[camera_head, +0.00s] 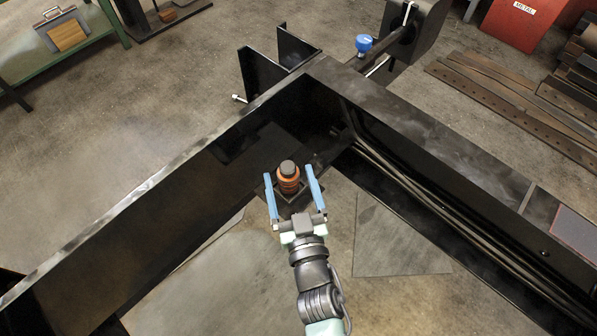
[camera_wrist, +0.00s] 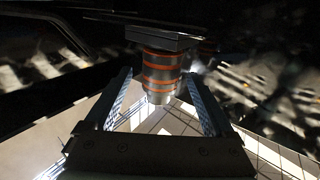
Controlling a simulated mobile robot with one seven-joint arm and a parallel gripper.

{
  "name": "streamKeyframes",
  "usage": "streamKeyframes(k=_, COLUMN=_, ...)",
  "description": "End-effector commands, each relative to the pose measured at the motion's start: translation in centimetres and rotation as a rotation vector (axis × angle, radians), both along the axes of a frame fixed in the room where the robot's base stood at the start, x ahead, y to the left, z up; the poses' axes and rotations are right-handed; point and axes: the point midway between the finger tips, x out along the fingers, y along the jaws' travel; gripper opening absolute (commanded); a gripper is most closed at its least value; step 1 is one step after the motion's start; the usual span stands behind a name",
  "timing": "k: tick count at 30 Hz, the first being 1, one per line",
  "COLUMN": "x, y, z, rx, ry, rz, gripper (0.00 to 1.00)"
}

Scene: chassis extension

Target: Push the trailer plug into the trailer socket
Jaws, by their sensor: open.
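A dark cylinder with orange rings, which looks like the trailer plug (camera_head: 288,178), stands on a dark square plate (camera_head: 290,208) inside the corner of the black frame. My gripper (camera_head: 288,170) is open, with one blue finger on each side of the cylinder. In the wrist view the ringed cylinder (camera_wrist: 162,72) lies between the open fingers of my gripper (camera_wrist: 158,75), with a gap showing on both sides. Its far end meets the dark plate (camera_wrist: 165,38). I cannot clearly identify the trailer socket; a blue-capped part (camera_head: 364,43) sits on a bar beyond the frame.
Black chassis beams (camera_head: 150,190) run to the left and right of my arm and meet ahead. Dark pipes (camera_head: 430,205) run along the right beam. A green bench (camera_head: 85,45), a red bin (camera_head: 522,22) and metal bars (camera_head: 520,105) stand farther off.

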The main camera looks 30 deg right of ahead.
Motion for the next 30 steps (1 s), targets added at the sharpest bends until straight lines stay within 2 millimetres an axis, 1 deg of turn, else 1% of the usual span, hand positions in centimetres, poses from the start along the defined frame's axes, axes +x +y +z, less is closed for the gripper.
streamKeyframes(k=1, x=-1.2, y=0.3, z=-0.1, rx=0.001, ry=0.002, rz=0.0, gripper=0.88)
streamKeyframes(k=6, x=-4.3, y=1.1, z=-0.2, rx=0.002, ry=0.003, rz=0.0, gripper=0.88)
streamKeyframes(k=12, x=-6.9, y=1.7, z=0.0, rx=0.001, ry=0.001, rz=0.001, gripper=0.88)
streamKeyframes(k=18, x=-7.9, y=2.0, z=0.1, rx=0.001, ry=-0.001, rz=0.001, gripper=0.88)
streamKeyframes(k=30, x=-8.0, y=2.0, z=0.1, rx=0.001, ry=-0.001, rz=0.001, gripper=0.88)
